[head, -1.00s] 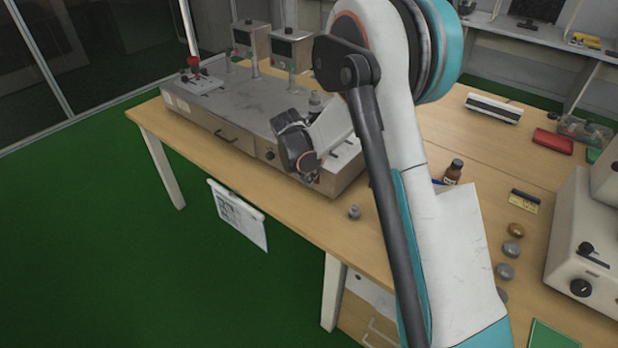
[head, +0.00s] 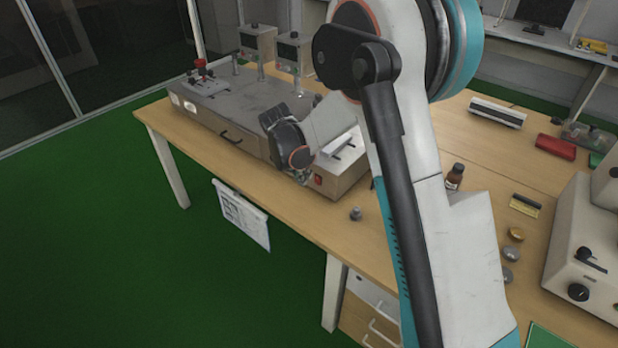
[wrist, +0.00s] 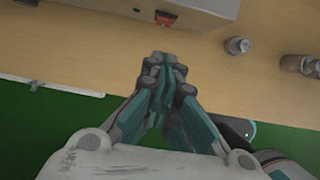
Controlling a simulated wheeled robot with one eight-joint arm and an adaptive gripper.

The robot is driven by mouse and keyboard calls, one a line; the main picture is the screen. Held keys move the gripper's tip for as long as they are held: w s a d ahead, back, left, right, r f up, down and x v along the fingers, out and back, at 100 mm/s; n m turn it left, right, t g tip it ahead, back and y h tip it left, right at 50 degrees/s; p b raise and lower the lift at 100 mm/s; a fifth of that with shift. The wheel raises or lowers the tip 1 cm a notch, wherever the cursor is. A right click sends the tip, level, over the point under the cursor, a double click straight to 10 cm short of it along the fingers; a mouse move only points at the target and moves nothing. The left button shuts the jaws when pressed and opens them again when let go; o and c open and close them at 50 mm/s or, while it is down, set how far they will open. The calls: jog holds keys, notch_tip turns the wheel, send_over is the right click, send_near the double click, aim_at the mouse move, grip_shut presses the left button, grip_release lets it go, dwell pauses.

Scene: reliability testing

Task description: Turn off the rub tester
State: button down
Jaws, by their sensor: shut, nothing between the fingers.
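The rub tester (head: 240,105) is a long grey machine on the wooden table in the head view. A red switch (head: 318,180) sits on its front face near the right end. The switch also shows at the top of the wrist view (wrist: 166,19). My gripper (wrist: 163,62) is shut and empty in the wrist view. Its fingertips point toward the switch and appear apart from it, over the table's front edge. In the head view my wrist (head: 290,145) hangs in front of the machine and hides part of its front.
A small grey metal weight (head: 355,214) stands on the table (head: 400,130) right of the machine. A clipboard (head: 241,214) hangs at the table's front edge.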

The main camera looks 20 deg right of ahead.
notch_tip(320, 180, up, 7)
jog(key=p, duration=0.2)
jog(key=shift+s+a, duration=0.15)
jog(key=shift+a, duration=0.2)
jog(key=s+d+r+m+t+y, duration=0.2)
jog(key=s+d+r+m, duration=0.1)
jog(key=s+r+m, duration=1.15)
jog(key=s+m+t+y, duration=0.1)
jog(key=s+m+t, duration=0.1)
jog(key=s+m, duration=0.8)
jog(key=s, duration=0.7)
jog(key=shift+s+d+m+t, duration=0.3)
jog(key=shift+m+t, duration=0.05)
jog(key=shift+t, duration=0.05)
